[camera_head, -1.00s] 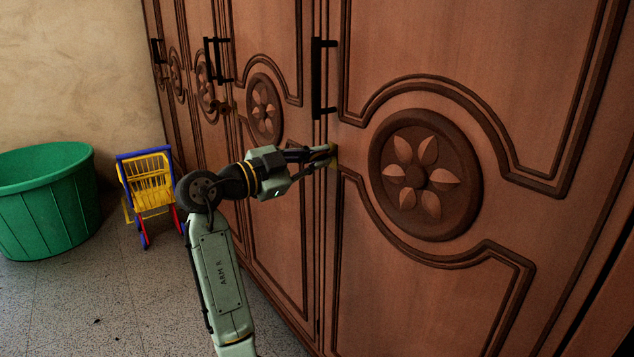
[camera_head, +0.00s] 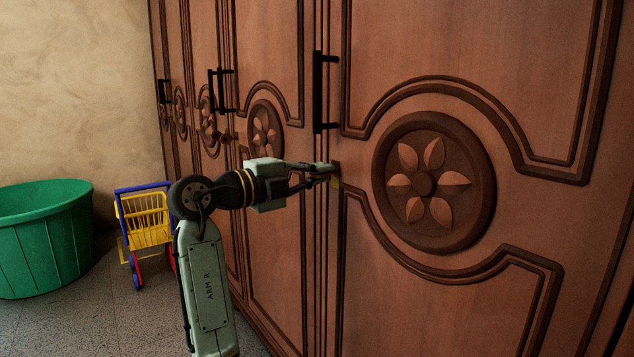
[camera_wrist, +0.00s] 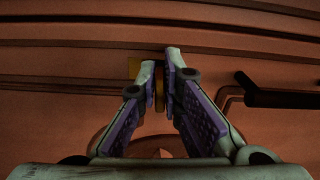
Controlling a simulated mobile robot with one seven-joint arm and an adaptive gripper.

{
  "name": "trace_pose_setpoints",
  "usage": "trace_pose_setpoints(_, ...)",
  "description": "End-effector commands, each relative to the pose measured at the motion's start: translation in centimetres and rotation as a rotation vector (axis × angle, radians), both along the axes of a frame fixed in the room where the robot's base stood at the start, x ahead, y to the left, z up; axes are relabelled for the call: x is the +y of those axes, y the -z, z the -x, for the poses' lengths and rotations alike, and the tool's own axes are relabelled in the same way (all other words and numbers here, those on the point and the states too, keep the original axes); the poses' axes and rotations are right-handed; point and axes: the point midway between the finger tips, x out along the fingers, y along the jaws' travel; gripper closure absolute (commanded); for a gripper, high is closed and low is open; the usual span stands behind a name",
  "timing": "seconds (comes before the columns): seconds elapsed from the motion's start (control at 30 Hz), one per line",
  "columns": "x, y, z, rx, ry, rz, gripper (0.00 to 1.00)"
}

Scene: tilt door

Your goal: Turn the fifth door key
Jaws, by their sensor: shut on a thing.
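The fifth door key is brass and mostly hidden by my fingers; a narrow strip of the key (camera_wrist: 160,95) shows between them in the wrist view. A brass lock plate (camera_wrist: 134,68) lies flat on the door behind the fingertips. In the head view a bit of this brass plate (camera_head: 336,183) shows at the near door's left edge, below a black handle. My gripper (camera_head: 326,171) reaches right to this spot. In the wrist view my gripper (camera_wrist: 165,72) is shut on the key, its fingertips almost together.
A black handle (camera_head: 318,92) stands just above my gripper; it is at the right in the wrist view (camera_wrist: 275,97). Another brass key (camera_head: 226,138) sits on a farther door. A toy trolley (camera_head: 145,220) and a green tub (camera_head: 45,238) stand on the floor at left.

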Motion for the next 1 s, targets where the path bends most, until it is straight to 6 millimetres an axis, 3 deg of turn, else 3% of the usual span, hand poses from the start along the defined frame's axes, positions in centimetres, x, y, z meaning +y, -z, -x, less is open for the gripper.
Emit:
trace_pose_setpoints(0.7,-0.07,-0.06,0.02,-0.059,0.002,-0.044,1.0)
trace_pose_setpoints(0.73,-0.07,-0.06,0.02,-0.059,0.002,-0.044,0.91)
trace_pose_setpoints(1.0,-0.05,-0.06,0.01,-0.059,0.001,-0.044,0.73)
